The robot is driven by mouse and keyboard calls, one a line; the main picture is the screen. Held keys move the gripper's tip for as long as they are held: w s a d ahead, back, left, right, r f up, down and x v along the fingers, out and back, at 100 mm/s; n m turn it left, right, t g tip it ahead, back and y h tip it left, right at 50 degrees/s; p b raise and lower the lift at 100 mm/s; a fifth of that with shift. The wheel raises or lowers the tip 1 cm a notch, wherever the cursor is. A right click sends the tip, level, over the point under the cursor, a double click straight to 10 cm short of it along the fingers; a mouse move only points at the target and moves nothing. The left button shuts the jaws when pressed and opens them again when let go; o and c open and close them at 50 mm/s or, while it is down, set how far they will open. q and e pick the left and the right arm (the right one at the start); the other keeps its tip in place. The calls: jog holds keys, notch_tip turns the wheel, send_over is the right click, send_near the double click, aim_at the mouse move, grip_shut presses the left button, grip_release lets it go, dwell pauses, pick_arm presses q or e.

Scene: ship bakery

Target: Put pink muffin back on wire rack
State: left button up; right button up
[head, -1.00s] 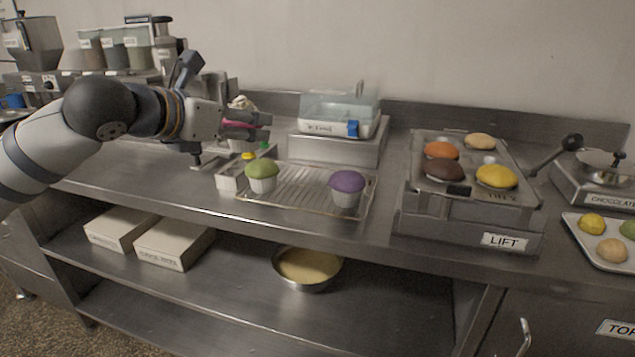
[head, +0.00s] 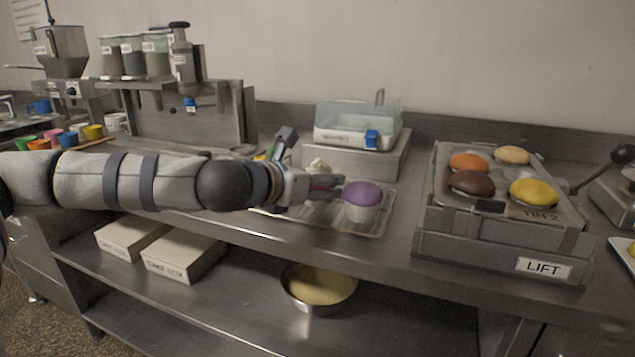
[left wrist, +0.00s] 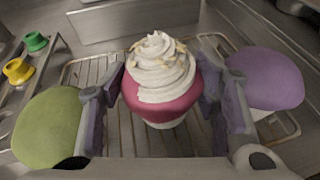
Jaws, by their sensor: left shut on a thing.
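The pink muffin (left wrist: 163,100), topped with a white swirl of frosting, is between the two fingers of my left gripper (left wrist: 160,108), which is shut on it. In the head view the arm and gripper (head: 328,187) mostly hide it; white frosting (head: 317,165) shows behind. The muffin is upright over the wire rack (left wrist: 122,135), between a green muffin (left wrist: 50,128) and a purple muffin (left wrist: 262,80). Whether its base touches the wires I cannot tell. The rack's right end (head: 380,226) shows in the head view. My right gripper is out of view.
The purple muffin (head: 362,196) stands close to my left fingertips. A metal platform with a clear-lidded box (head: 358,122) is behind the rack. The LIFT stand (head: 500,250) with coloured buns is to the right. Small green and yellow caps (left wrist: 27,56) lie left of the rack.

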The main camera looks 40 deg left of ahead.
pick_arm(q)
jog(key=shift+f, duration=0.2)
jog(key=o, duration=0.6)
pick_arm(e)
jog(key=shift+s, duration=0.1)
pick_arm(q)
jog(key=shift+r, duration=0.1)
jog(key=shift+s+r, duration=0.1)
jog(key=shift+r, duration=0.25)
jog(key=p+v, duration=0.4)
jog(key=v, duration=0.7)
jog(key=shift+s, duration=0.4)
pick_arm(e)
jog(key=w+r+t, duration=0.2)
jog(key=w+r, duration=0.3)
pick_arm(q)
jog(key=shift+f, duration=0.1)
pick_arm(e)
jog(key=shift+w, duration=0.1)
